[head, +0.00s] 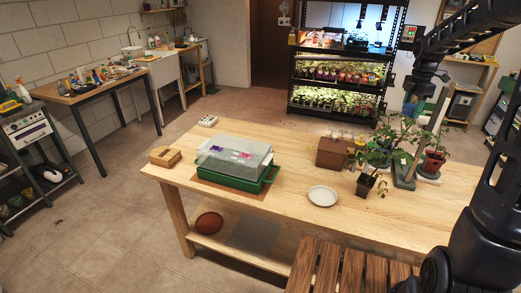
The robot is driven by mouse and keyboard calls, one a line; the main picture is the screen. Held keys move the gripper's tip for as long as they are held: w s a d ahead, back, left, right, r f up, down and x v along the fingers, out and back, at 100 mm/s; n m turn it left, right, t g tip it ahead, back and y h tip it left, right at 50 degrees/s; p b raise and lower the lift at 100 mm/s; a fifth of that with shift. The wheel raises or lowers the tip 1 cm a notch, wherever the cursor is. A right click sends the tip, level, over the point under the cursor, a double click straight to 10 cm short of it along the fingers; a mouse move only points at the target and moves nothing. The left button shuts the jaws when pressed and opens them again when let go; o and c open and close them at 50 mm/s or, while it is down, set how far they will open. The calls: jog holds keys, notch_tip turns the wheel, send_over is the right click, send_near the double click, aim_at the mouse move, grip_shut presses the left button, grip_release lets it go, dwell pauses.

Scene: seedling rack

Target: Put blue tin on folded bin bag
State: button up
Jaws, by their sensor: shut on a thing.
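My gripper (415,94) hangs at the upper right, above the far right part of the table and the potted plants in the picture. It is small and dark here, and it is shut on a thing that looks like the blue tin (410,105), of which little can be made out. A flat grey square (254,238) lies on the table's lower shelf; it may be the folded bin bag. My gripper appears well apart from it.
The wooden table (290,160) bears a green propagator tray (233,180), a wooden block (165,157), a white saucer (323,195), a brown box (333,153) and potted plants (372,184). A reddish-brown round thing (208,223) is on the lower shelf. A slatted wooden surface (345,272) stands in front.

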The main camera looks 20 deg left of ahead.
jog(key=w+a+n, duration=0.4)
jog(key=a, duration=1)
jog(key=w+a+n, duration=0.3)
jog(key=w+a, duration=0.1)
jog(key=a, duration=1)
jog(key=s+a+f+n, duration=0.1)
jog(key=s+a+n, duration=0.25)
jog(key=a, duration=1.15)
jog(key=s+a+f+n, duration=0.1)
jog(key=s+a+n, duration=0.25)
jog(key=a, duration=1.25)
jog(key=f, duration=3)
jog(key=shift+w+d+f, duration=0.2)
jog(key=shift+w+f, duration=0.05)
jog(key=shift+w, duration=0.15)
jog(key=shift+f, duration=0.15)
jog(key=o, duration=1)
